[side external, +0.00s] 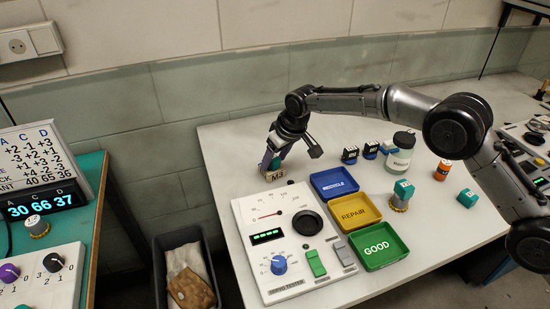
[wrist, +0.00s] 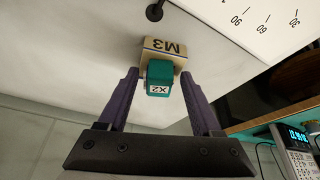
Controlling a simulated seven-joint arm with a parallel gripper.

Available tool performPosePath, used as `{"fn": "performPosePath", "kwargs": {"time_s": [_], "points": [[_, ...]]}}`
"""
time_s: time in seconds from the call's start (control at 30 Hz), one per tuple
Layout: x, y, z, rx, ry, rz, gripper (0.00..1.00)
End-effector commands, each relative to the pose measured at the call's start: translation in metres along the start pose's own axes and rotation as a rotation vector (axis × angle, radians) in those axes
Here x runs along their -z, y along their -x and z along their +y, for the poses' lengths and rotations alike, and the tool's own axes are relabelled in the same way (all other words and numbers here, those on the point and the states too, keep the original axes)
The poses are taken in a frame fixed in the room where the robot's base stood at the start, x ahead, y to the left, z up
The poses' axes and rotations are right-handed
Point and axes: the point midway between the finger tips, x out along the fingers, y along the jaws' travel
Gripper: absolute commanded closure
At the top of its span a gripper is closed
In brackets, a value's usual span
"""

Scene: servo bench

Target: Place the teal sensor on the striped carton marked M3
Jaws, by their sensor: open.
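The striped carton marked M3 (side external: 273,177) stands at the back left of the white bench; in the wrist view it is tan with a blue stripe (wrist: 172,47). The teal sensor, labelled X2 in the wrist view (wrist: 159,72), appears to sit on the carton; its underside is hidden. In the side view only a little teal (side external: 276,163) shows between my fingers. My gripper (side external: 270,160) points down over the carton. Its purple fingers (wrist: 159,78) are open, one on each side of the sensor, with visible gaps.
A servo tester panel (side external: 262,285) lies in front of the carton. Blue (side external: 322,193), yellow (side external: 340,221) and green (side external: 365,263) trays stand to its right. Several small servos, a jar (side external: 400,158), an orange bottle (side external: 442,171) and another teal block (side external: 467,198) stand farther right.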

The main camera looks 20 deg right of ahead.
Motion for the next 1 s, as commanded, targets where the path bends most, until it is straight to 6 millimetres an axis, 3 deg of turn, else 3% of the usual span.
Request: {"fn": "performPosePath", "kwargs": {"time_s": [0.17,0.5,0.7,1.0], "points": [[0.002,0.014,0.0,0.0,0.0,0.003,0.34],[0.002,0.081,0.0,0.0,0.0,0.004,0.34],[0.001,0.11,0.0,0.0,0.0,0.001,0.34],[0.001,0.123,0.0,0.0,0.0,-0.001,0.34]]}}
